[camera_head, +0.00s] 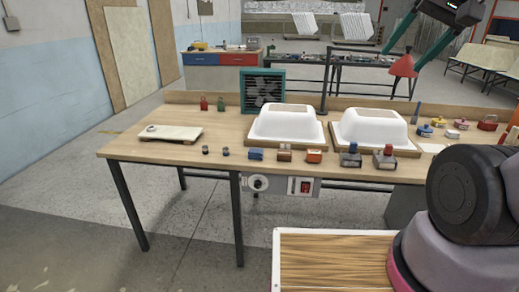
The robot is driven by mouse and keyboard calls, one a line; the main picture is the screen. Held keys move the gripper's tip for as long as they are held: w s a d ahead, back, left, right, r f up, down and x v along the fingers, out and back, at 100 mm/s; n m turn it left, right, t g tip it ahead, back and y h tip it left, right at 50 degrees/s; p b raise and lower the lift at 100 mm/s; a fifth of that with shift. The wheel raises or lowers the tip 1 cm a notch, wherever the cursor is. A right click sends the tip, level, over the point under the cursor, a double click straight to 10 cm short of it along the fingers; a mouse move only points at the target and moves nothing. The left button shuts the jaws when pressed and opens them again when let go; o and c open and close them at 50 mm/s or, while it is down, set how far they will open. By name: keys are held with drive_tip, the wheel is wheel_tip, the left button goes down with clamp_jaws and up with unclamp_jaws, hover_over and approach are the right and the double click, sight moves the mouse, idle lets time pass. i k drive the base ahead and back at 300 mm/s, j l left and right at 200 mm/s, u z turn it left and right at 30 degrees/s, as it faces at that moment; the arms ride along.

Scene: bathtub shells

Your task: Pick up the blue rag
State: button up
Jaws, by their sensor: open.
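A small blue item (256,154) lies at the front edge of the wooden workbench (225,128), left of a brown and white item (285,153) and an orange item (314,156). It may be the blue rag, but it is too small to tell cloth from a block.
Two white tub shells (287,124) (370,128) stand on wooden boards mid-bench. A pale board (171,132) lies at left and a teal-framed fan (262,90) stands behind. Bare bench shows left of the shells.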

sight(254, 154)
drive_tip(key=i+j, duration=0.15)
drive_tip(key=j, duration=0.2)
drive_tip(key=i+j, duration=0.15)
drive_tip(key=j, duration=0.15)
drive_tip(key=i+j+z, duration=0.1)
drive_tip(key=j, duration=0.25)
drive_tip(key=i+j, duration=0.3)
drive_tip(key=j, duration=0.35)
